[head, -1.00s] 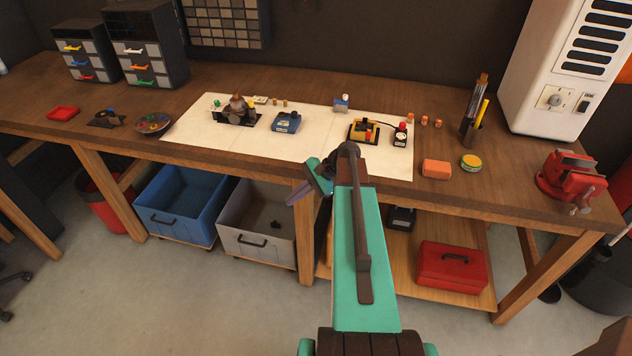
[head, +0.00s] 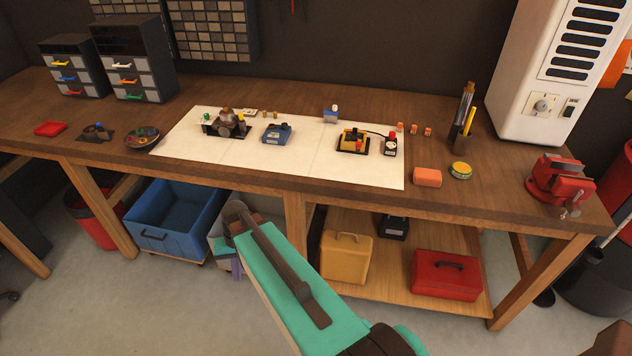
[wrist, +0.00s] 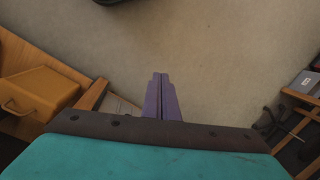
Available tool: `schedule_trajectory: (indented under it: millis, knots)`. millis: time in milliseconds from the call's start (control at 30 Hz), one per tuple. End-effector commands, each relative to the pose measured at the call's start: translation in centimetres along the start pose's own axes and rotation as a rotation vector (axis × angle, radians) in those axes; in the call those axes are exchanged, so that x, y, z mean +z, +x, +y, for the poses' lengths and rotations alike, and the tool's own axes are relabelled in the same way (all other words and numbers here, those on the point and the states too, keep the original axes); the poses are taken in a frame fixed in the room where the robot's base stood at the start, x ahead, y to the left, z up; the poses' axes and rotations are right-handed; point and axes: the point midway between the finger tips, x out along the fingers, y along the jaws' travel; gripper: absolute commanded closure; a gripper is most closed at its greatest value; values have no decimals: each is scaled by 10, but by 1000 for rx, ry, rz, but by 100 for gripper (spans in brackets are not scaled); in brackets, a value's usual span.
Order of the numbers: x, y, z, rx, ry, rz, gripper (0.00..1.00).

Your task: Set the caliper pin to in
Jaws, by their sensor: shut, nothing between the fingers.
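A dark fixture with grey and brass-coloured parts (head: 225,123) stands on the left part of the white mat (head: 310,158); it looks like it may be the caliper, but its pin is too small to make out. A blue block-like device (head: 277,133) and a yellow device on a black base (head: 353,142) are also on the mat. My gripper shows in the wrist view (wrist: 162,78) with its purple fingers together and empty, above the floor. In the head view it is mostly hidden behind my arm, in front of the bench and below the top, apart from everything on the mat.
The wooden bench top (head: 330,192) has a red vise (head: 560,183) at right. Below are a blue bin (head: 165,235), a yellow case (head: 345,257) and a red toolbox (head: 447,273). The bench's front edge lies between my gripper and the mat.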

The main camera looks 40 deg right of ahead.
Motion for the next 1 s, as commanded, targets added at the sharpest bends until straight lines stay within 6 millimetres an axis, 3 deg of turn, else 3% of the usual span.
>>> schedule_trajectory:
  millis: [133, 267, 700, 1000]
  knots:
    - [32, 42, -8, 94, -179, -16, 100]
    - [61, 87, 0, 161, -295, -55, 100]
    - [151, 220, 59, 255, -391, -249, 100]
    - [212, 287, 101, 283, -384, -378, 100]
